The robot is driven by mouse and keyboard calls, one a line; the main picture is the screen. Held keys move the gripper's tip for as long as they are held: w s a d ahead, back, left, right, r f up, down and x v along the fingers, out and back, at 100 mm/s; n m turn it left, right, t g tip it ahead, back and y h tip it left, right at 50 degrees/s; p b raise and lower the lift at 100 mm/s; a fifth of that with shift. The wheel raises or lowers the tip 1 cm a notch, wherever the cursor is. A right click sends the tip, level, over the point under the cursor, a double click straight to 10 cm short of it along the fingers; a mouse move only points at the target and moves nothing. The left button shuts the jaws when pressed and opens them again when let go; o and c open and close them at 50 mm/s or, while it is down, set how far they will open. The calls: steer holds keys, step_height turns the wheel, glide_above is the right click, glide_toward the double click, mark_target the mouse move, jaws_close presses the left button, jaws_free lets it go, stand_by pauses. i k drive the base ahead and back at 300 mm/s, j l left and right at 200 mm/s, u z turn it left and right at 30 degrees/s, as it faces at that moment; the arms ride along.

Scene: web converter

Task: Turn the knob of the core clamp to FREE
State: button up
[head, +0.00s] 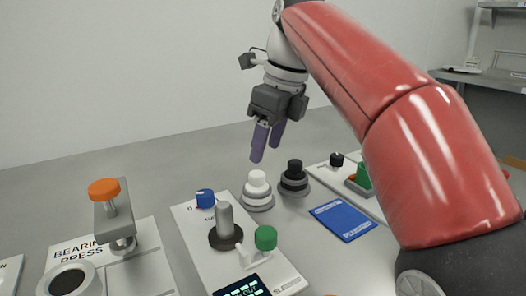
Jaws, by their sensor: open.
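My gripper (266,148) hangs above the table, fingers pointing down, open and empty. It is above and behind a white stepped piece (257,188) and touches nothing. No label reading core clamp or FREE is legible, so I cannot tell which knob is the clamp's. A blue knob (205,197) with a pale pointer line sits on the middle white panel (262,254), beside a "0" mark.
The middle panel also carries a grey post (224,219), a green knob (265,238) and a display (243,287). A black stepped piece (294,176) and blue card (342,220) lie to the right. An orange-topped bearing press (104,190) stands left.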

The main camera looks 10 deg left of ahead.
mark_target(336, 159)
steer(key=k, duration=1)
